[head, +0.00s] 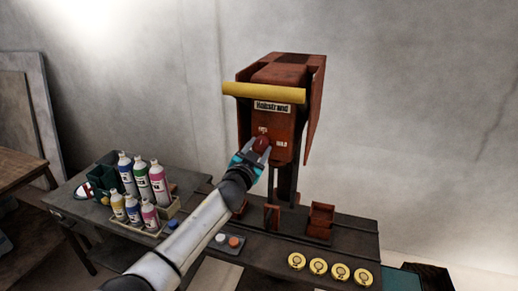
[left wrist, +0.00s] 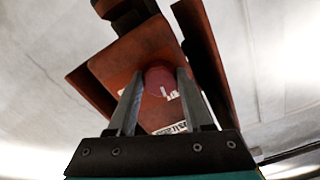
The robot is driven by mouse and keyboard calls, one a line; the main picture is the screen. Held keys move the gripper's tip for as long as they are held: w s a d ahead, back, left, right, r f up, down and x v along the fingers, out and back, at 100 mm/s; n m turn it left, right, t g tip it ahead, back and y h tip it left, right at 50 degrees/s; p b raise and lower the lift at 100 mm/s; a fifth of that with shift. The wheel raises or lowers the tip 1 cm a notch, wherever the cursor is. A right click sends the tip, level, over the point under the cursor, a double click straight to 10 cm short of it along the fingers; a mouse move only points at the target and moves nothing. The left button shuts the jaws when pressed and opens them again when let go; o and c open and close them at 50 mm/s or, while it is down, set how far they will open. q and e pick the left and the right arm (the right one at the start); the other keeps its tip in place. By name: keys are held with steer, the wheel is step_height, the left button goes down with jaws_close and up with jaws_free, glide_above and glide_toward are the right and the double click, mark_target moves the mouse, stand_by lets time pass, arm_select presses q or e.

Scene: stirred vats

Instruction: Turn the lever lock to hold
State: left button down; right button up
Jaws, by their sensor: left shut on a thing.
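The rust-red machine (head: 279,78) stands at the back of the bench with a yellow bar handle (head: 264,92) across its front. The lever lock is a small dark red knob (head: 262,142) on the front panel below the nameplate. A small label, too small to read surely, is above it, and a label that seems to read HOLD (head: 281,143) is to its right. My left gripper (head: 255,150) is shut on the knob. In the left wrist view, the round knob (left wrist: 159,76) sits between the two fingers, with white lettering beside it. Which way the lever points is hidden.
Several bottles (head: 141,173) stand in and behind a tray on the left of the bench. Several yellow round discs (head: 318,267) lie along the front right edge. A small reddish box (head: 320,218) stands right of the machine's post. The wall behind is bare.

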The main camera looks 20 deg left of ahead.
arm_select(q)
steer(key=m, duration=0.8)
steer(key=shift+a+r, duration=0.1)
steer(key=shift+r, duration=0.05)
steer(key=m, duration=0.4)
steer(key=shift+m, duration=0.3)
steer(key=shift+m+p, duration=0.3)
steer(key=shift+m, duration=1.6)
steer(key=shift+c, duration=1.5)
jaws_free()
steer(key=shift+r, duration=0.1)
steer(key=shift+s, duration=0.1)
